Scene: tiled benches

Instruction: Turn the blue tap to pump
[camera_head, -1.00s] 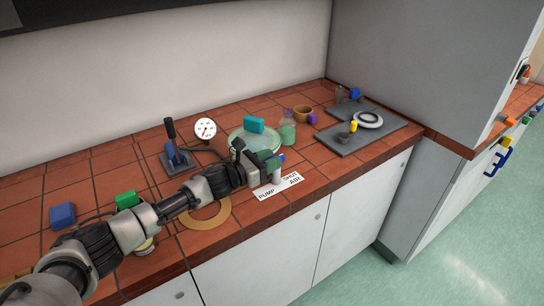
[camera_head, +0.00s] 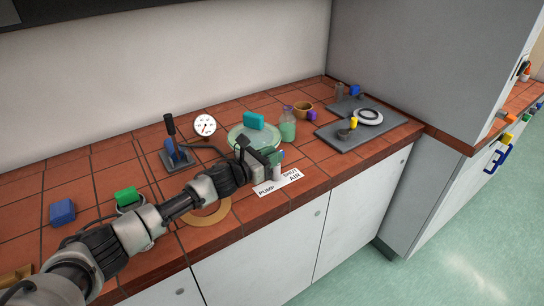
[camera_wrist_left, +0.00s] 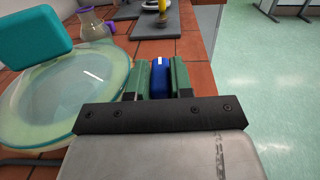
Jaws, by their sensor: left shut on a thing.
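The blue tap handle (camera_wrist_left: 161,78) sits between the green finger pads of my left gripper (camera_wrist_left: 161,80) in the left wrist view. The gripper is shut on it. In the head view my left gripper (camera_head: 274,160) is at the front of the bench and mostly hides the handle. A pale upright post (camera_head: 277,173) shows just below the fingers. A white label (camera_head: 279,183) lies in front with the words PUMP, SHUT and AIR. PUMP is at its left end. The handle's exact direction against the words cannot be told. My right gripper is not in view.
A glass dish (camera_head: 246,140) with a teal block (camera_head: 253,121) stands behind the gripper. Nearby are a gauge (camera_head: 205,125), a lever stand (camera_head: 174,156), a flask (camera_head: 288,124) and a grey board (camera_head: 366,133). The bench's front edge is close by.

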